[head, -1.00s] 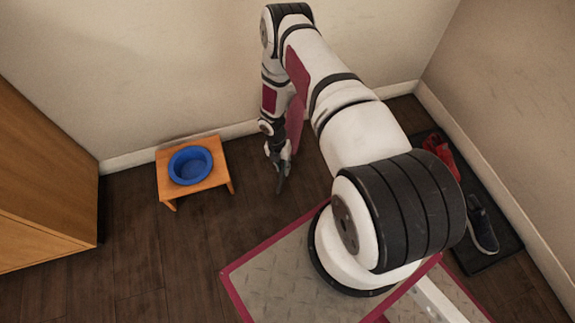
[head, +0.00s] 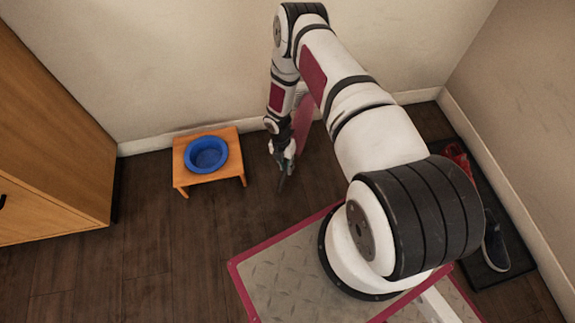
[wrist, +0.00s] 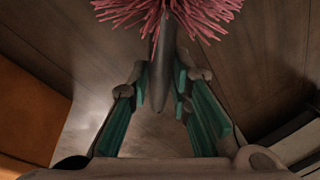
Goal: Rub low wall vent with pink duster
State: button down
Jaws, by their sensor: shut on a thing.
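The pink duster shows in the wrist view, with its fluffy pink head (wrist: 165,14) at the top edge and its grey handle (wrist: 166,62) running down between the fingers. My gripper (wrist: 162,85) is shut on the handle, with teal pads on both sides of it. In the head view my gripper (head: 284,168) hangs low over the dark floor, to the right of the small wooden stand. The duster cannot be made out clearly there. No wall vent can be made out in either view.
A blue bowl (head: 206,154) sits on a small wooden stand (head: 229,174) near the back wall. A wooden cabinet (head: 55,130) stands at the left. A dark mat (head: 488,274) with shoes lies along the right wall. The floor between stand and cabinet is clear.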

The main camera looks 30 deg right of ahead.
jog(key=shift+s+a+p, duration=0.25)
jog(key=shift+s+p, duration=0.1)
jog(key=shift+s, duration=0.6)
jog(key=shift+s+a+p, duration=0.3)
jog(key=shift+s, duration=0.7)
jog(key=shift+s+a+p, duration=0.25)
jog(key=shift+s+p, duration=0.1)
jog(key=shift+s, duration=0.6)
jog(key=shift+s+a+p, duration=0.2)
jog(key=shift+s+p, duration=0.1)
jog(key=shift+s, duration=0.4)
jog(key=shift+s+a+p, duration=0.2)
jog(key=shift+s+p, duration=0.05)
jog(key=shift+s, duration=0.45)
jog(key=shift+w, duration=0.1)
jog(key=w+b, duration=0.1)
jog(key=w, duration=0.1)
jog(key=w+d+b, duration=0.1)
jog(key=w+b, duration=0.1)
jog(key=shift+w+d+f, duration=0.1)
jog(key=shift+w+d, duration=0.25)
jog(key=shift+w, duration=0.4)
jog(key=shift+w+d, duration=0.15)
jog(key=shift+w, duration=0.4)
jog(key=shift+w+d, duration=0.2)
jog(key=shift+w, duration=0.5)
